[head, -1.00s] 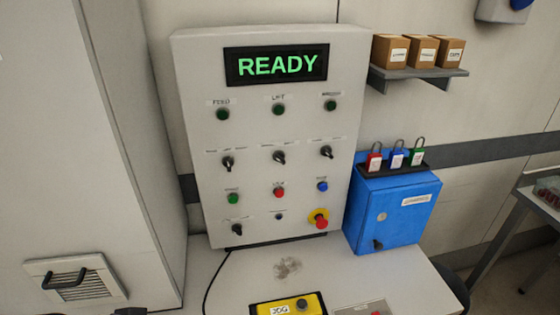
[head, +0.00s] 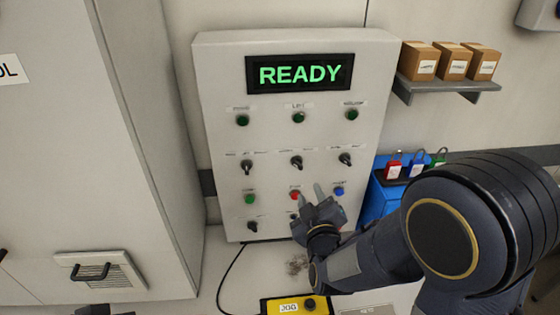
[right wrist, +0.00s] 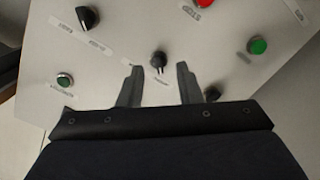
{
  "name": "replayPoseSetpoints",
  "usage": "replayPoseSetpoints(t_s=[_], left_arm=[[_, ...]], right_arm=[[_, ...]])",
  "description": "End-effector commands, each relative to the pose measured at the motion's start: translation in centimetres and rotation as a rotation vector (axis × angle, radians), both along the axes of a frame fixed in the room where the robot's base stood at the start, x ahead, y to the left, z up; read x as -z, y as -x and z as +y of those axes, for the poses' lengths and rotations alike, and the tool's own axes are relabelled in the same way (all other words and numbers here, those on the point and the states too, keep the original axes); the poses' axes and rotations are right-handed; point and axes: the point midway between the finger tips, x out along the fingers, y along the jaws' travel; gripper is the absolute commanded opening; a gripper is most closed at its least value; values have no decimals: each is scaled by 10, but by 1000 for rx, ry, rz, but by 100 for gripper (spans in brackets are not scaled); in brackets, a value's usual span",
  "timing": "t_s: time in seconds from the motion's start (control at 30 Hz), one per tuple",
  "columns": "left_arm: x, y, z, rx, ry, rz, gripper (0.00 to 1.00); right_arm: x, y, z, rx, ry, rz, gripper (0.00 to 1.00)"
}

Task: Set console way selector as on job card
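The console (head: 220,130) stands upright with a green READY display (head: 300,74). Three black selectors cross its middle: left (head: 246,167), middle (head: 296,162) and right (head: 345,160). Their labels are too small to read, so I cannot tell which is the way selector. My right gripper (head: 308,191) is open in front of the panel, just below the middle selector in the head view. In the right wrist view, a selector knob, seemingly the middle one (right wrist: 158,60), shows between its spread fingertips (right wrist: 158,68), not visibly gripped. A dark part at the bottom edge may be my left gripper (head: 105,310). No job card is readable.
Red (head: 295,195), green (head: 249,199) and blue (head: 339,191) buttons sit close under the selectors. My right arm hides the console's lower right and part of the blue box (head: 378,200). A yellow jog box (head: 288,306) lies on the desk. A shelf (head: 450,86) holds cartons.

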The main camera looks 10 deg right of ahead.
Motion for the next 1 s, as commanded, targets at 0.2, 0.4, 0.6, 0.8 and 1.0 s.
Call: replayPoseSetpoints(t_s=[0.2,0.4,0.6,0.8,1.0], left_arm=[[-5,0,0,0,0,0,32],[-13,0,0,0,0,0,32],[-20,0,0,0,0,0,32],[-23,0,0,0,0,0,32],[-22,0,0,0,0,0,32]], right_arm=[[-15,-7,9,2,111,-99,32],[-16,-37,8,2,110,-98,32],[-16,-66,8,1,107,-97,32],[-14,-79,8,1,104,-96,32],[-14,-79,8,0,104,-96,32]])
